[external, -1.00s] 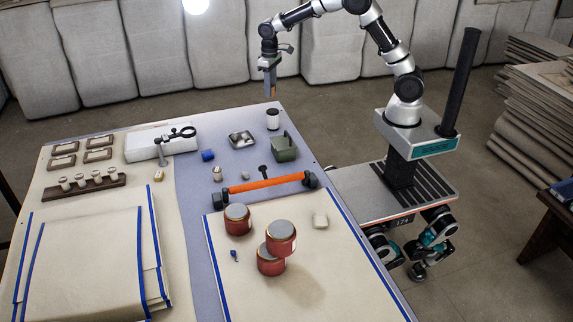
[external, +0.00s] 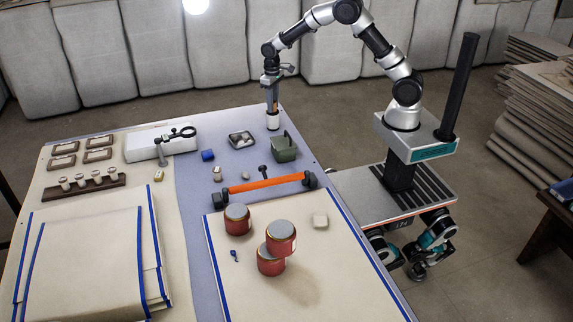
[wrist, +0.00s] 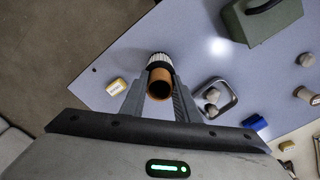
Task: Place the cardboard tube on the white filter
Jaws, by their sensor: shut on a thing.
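My gripper (external: 271,88) is upright at the far edge of the table, shut on the brown cardboard tube (external: 275,104). In the wrist view the tube (wrist: 159,88) sits between the two fingers (wrist: 159,95), its open end facing the camera. The white filter (external: 273,124), a small ribbed white cylinder, stands on the blue-grey tabletop directly below the tube. It also shows in the wrist view (wrist: 160,60), just past the tube and partly hidden by it. The tube's lower end is at the filter's top; I cannot tell whether they touch.
A green box with a handle (external: 284,150) and a metal tray with small items (external: 241,140) stand near the filter. A blue block (external: 208,155) lies farther left. An orange bar (external: 264,183) and red tins (external: 237,220) lie toward the front.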

